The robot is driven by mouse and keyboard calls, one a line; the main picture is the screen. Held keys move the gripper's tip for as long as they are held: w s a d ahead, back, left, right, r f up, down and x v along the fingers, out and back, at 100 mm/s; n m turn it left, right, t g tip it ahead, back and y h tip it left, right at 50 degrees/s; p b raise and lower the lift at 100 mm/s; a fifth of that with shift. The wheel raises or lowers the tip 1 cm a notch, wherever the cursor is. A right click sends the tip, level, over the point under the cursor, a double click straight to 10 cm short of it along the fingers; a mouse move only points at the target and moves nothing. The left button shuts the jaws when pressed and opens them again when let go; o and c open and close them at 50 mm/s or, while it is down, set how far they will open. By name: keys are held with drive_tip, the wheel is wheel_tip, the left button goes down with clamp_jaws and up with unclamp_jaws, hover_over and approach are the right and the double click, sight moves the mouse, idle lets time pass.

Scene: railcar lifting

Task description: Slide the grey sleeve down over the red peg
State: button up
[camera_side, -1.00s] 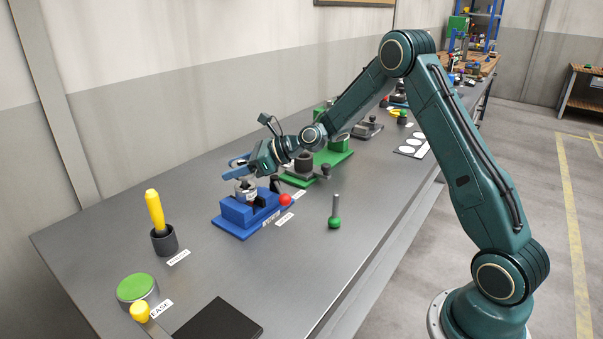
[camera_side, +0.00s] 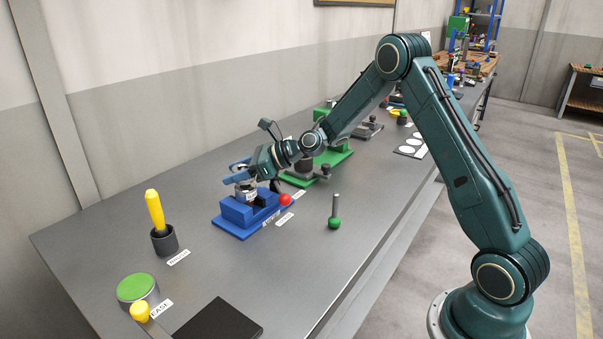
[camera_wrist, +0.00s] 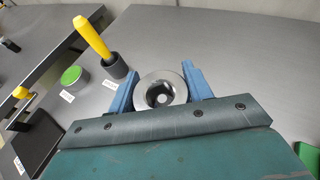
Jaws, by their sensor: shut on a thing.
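The silver-grey sleeve (camera_side: 246,189) is at the blue fixture (camera_side: 238,213), over its raised block. My gripper (camera_side: 241,173) is shut on the sleeve from above. In the wrist view the sleeve (camera_wrist: 148,80) shows as a round ring between the two blue fingers of my gripper (camera_wrist: 160,87). Its bore looks dark, with a lighter spot inside. I cannot make out the red peg in either view, nor tell whether it is inside the sleeve.
A red ball knob (camera_side: 285,199) sits at the fixture's right end. A green-balled rod (camera_side: 334,212) stands in front right. A yellow handle in a dark cup (camera_side: 163,241), a green-topped cylinder (camera_side: 136,288) and a black plate (camera_side: 218,322) lie nearer. Green fixtures (camera_side: 333,156) stand behind.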

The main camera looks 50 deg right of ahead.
drive_tip(key=shift+f, duration=0.65)
idle(0.5)
drive_tip(key=o, duration=1.2)
drive_tip(key=shift+o, duration=0.2)
drive_tip(key=shift+f, duration=0.1)
drive_tip(key=v, duration=1.4)
